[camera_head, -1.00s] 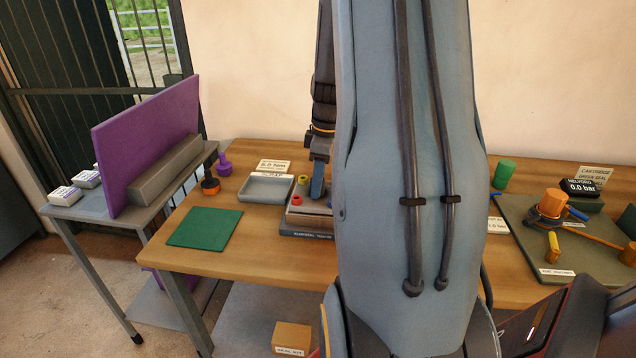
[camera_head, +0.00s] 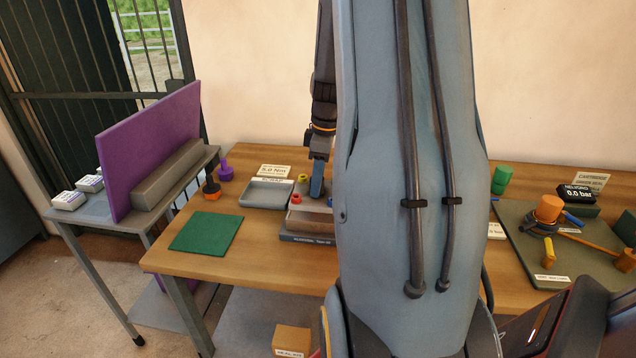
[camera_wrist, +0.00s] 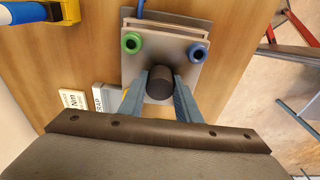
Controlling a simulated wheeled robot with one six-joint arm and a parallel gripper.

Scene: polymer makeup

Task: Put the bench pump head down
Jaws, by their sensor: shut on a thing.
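My gripper (camera_wrist: 160,88) is shut on a dark round knob in the middle of a pale grey block, seen from above in the wrist view; this block looks like the bench pump head (camera_wrist: 165,52). It has a green ringed port and a blue ringed port at its corners. In the head view my gripper (camera_head: 317,184) points down at the block, beside red and yellow fittings. The block is over a dark labelled base (camera_head: 305,238); whether it rests on it or hangs just above I cannot tell. My arm hides the right part.
A grey tray (camera_head: 266,182) labelled scrap and a green mat (camera_head: 205,246) lie left of the base. Orange and purple tools stand at the bench's left edge. An orange cylinder (camera_head: 549,206) is on a dark mat to the right. The bench front is clear.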

